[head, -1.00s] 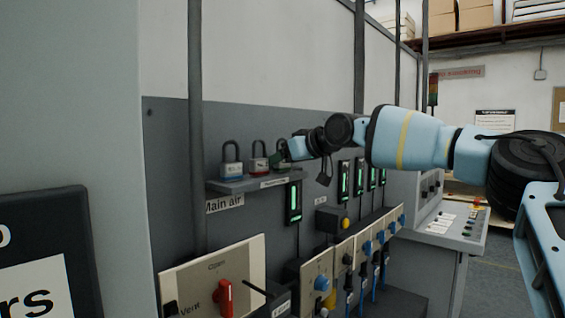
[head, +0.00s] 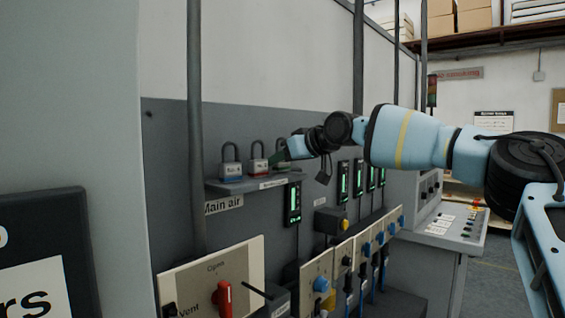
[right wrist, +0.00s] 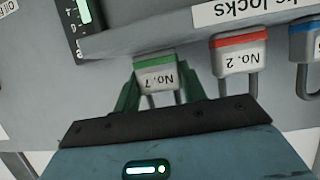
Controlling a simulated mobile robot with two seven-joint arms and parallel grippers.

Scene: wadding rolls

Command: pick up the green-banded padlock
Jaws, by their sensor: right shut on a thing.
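The green-banded padlock (right wrist: 156,76), marked "No. 7", shows upside down in the right wrist view. My right gripper (right wrist: 158,95) is shut on it, with one green finger on each side of its body. In the head view the right gripper (head: 281,157) is at the right end of the small padlock shelf (head: 240,186) and hides most of this padlock. I cannot tell whether its base touches the shelf. My left gripper is not in view.
A red-banded padlock (head: 258,163), "No. 2", stands close beside the held one, and a blue-banded padlock (head: 231,168) stands farther left. Green-lit dark units (head: 293,203) hang on the panel just below and right. A red-handled switch (head: 223,297) is lower down.

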